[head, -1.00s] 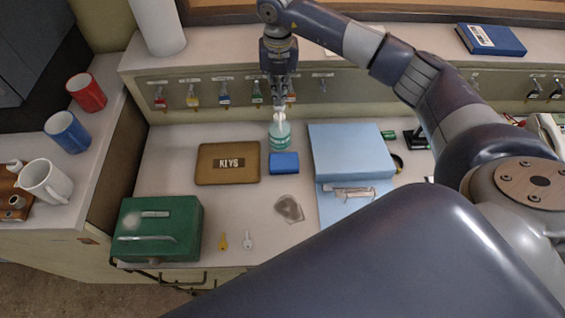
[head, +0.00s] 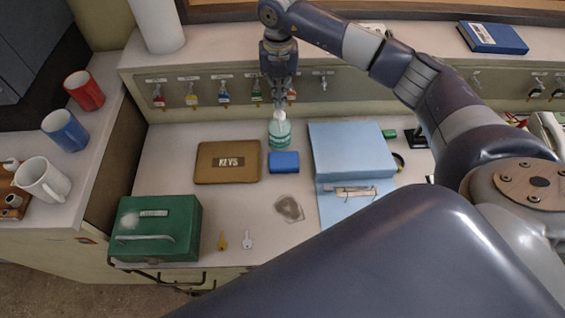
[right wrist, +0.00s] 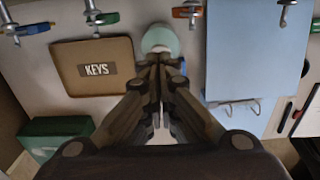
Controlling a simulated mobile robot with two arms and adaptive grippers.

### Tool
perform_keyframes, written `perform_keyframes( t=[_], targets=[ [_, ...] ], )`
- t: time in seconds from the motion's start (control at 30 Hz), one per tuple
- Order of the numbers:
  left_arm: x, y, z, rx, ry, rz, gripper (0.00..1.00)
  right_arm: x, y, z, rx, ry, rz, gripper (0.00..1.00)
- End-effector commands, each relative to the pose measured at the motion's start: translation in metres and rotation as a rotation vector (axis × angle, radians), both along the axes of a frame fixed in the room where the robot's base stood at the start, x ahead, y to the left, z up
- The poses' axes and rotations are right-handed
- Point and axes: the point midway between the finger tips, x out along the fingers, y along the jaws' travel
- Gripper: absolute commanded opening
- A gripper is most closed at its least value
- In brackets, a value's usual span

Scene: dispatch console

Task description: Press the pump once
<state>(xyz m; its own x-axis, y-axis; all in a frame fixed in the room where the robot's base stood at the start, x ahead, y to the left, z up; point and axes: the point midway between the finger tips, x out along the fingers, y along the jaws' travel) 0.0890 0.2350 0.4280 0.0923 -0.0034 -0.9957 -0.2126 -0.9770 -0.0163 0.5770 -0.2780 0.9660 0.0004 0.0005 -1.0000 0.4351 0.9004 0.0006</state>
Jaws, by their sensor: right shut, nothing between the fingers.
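The pump bottle (head: 280,132), teal and clear with a pale top, stands upright at the back of the desk, below the row of key hooks. My right gripper (head: 280,104) is shut and empty, pointing down directly above the bottle's top. In the right wrist view the shut fingertips (right wrist: 159,60) overlap the round teal bottle (right wrist: 160,38). I cannot tell whether they touch the pump head, which the fingers partly hide. My left gripper is not in view.
Close to the bottle are the brown KEYS tray (head: 228,176), a blue block (head: 284,162) and a blue binder (head: 348,150). Tagged keys (head: 191,95) hang behind.

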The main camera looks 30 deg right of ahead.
Motion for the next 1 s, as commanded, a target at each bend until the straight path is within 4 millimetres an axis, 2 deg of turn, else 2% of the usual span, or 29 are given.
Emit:
perform_keyframes(
  t=[0.53,0.83,1.0],
  targets=[
    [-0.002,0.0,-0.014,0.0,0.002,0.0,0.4,-0.001,0.0,-0.022,-0.001,0.004,0.0,0.0],
    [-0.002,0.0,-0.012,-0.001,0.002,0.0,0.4,-0.002,0.0,-0.02,-0.001,0.006,0.001,0.0],
    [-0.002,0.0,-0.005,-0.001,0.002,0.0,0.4,-0.002,0.0,-0.011,-0.001,0.006,0.001,0.0]
  ],
)
